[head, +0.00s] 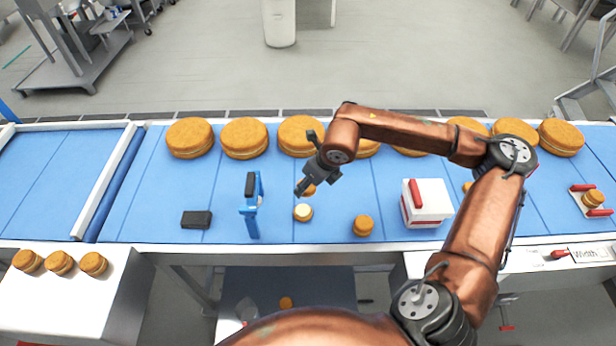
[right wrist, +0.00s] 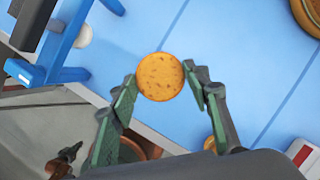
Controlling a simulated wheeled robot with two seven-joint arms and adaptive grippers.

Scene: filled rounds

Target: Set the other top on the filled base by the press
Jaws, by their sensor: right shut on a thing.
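My right gripper (head: 310,182) points down over the belt, and it also shows in the right wrist view (right wrist: 164,92). It is shut on a round tan-orange top (right wrist: 160,77), whose edge shows under the fingers in the head view (head: 310,190). The filled base (head: 303,212), a small round with pale cream on it, lies on the belt just in front of the held top in the head view. The blue press (head: 251,205) with its dark pad stands left of the base; it is also at upper left in the right wrist view (right wrist: 62,45). My left gripper is not in view.
Another small round (head: 363,226) lies right of the base. A white box with a red handle (head: 427,203) stands farther right, and a black block (head: 197,219) lies left of the press. Large rounds (head: 244,138) line the back. Several rounds (head: 60,263) sit on the left ledge.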

